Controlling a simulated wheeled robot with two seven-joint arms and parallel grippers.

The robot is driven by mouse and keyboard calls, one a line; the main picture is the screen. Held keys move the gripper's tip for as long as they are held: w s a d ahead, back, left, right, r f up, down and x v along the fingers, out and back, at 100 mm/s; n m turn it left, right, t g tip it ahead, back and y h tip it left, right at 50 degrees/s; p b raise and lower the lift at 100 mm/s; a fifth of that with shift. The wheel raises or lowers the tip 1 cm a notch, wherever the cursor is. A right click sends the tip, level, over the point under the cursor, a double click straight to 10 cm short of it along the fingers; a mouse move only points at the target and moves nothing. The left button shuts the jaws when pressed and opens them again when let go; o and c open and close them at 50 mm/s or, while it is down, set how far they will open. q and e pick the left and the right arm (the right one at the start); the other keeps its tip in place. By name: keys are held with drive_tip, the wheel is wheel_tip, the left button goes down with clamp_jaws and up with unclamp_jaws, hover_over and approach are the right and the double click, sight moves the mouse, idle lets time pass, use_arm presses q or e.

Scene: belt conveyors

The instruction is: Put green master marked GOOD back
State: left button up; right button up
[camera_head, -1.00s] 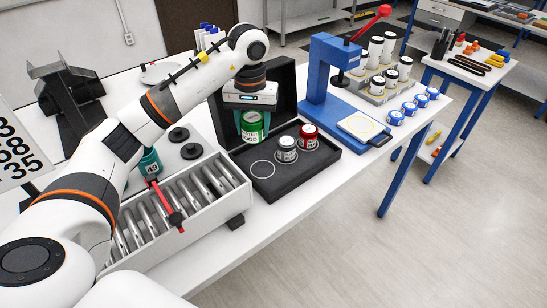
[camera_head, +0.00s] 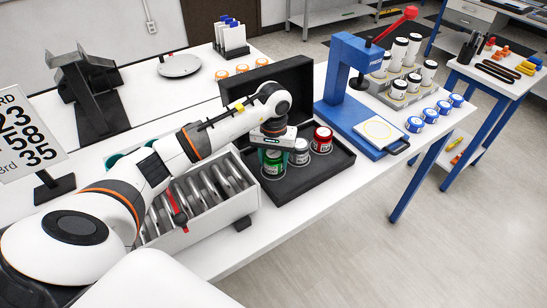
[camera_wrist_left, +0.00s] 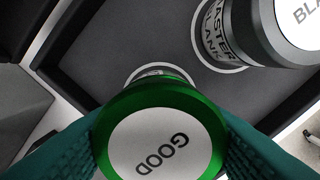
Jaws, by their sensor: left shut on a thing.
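The green master (camera_head: 273,169) stands upright at the front left of the black tray, and its lid reads GOOD in the left wrist view (camera_wrist_left: 160,148). My left gripper (camera_head: 273,153) is shut on it from above, with teal fingers on both sides. In the left wrist view, part of a white ring (camera_wrist_left: 134,78) on the tray shows just past the can. Whether the can's base touches the tray is hidden. My right gripper is not in view.
A silver master marked BLANK (camera_head: 299,155) and a red master (camera_head: 322,141) stand beside it in the black open case (camera_head: 318,172). A blue press (camera_head: 345,90) stands to the right.

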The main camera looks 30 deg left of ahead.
use_arm(q)
drive_tip(key=shift+f, duration=0.35)
drive_tip(key=shift+f, duration=0.1)
drive_tip(key=shift+f+b, duration=0.1)
drive_tip(key=shift+b, duration=0.2)
drive_tip(key=o, duration=1.3)
drive_tip(key=shift+c, duration=0.2)
